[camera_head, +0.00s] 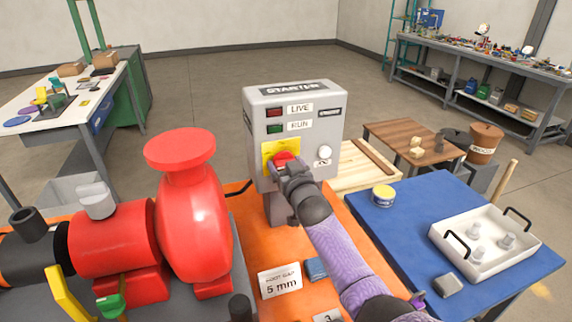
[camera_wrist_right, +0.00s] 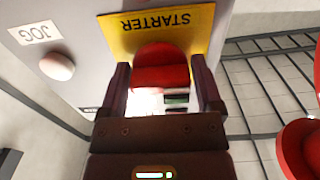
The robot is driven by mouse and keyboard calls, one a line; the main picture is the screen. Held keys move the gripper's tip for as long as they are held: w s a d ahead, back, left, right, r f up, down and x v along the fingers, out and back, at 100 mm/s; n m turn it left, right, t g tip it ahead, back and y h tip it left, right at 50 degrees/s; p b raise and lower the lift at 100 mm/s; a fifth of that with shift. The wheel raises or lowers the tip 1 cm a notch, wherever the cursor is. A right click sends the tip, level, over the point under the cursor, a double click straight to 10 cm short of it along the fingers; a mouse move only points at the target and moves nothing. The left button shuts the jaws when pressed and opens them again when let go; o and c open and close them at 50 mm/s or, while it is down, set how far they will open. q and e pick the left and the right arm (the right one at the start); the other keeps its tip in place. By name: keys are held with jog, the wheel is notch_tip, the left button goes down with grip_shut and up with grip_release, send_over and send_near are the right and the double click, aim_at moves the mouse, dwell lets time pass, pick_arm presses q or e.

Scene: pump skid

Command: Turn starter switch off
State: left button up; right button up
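The grey starter box (camera_head: 255,120) stands on the orange skid, with a LIVE lamp (camera_head: 274,112) and a RUN lamp (camera_head: 275,129). Its red switch handle (camera_head: 284,157) sits on a yellow plate (camera_head: 268,149). My right gripper (camera_head: 288,170) is at the handle and covers part of it in the head view. In the right wrist view the red handle (camera_wrist_right: 161,68) lies between the two fingers (camera_wrist_right: 161,85), one on each side. The gaps are very small, and I cannot tell whether the fingers press on it. My left gripper is out of view.
A white JOG button (camera_head: 324,152) is beside the switch. The red pump (camera_head: 190,230) is left of the box. A blue table (camera_head: 400,225) at right carries a white tray (camera_head: 480,268) and a yellow tin (camera_head: 383,195). A 5 mm card (camera_head: 280,281) lies in front.

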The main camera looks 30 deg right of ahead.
jog(key=shift+o, duration=0.7)
jog(key=shift+s, duration=0.15)
jog(key=p+v, duration=0.3)
jog(key=v, duration=0.6)
jog(key=shift+s, duration=0.35)
jog(key=shift+a, duration=0.1)
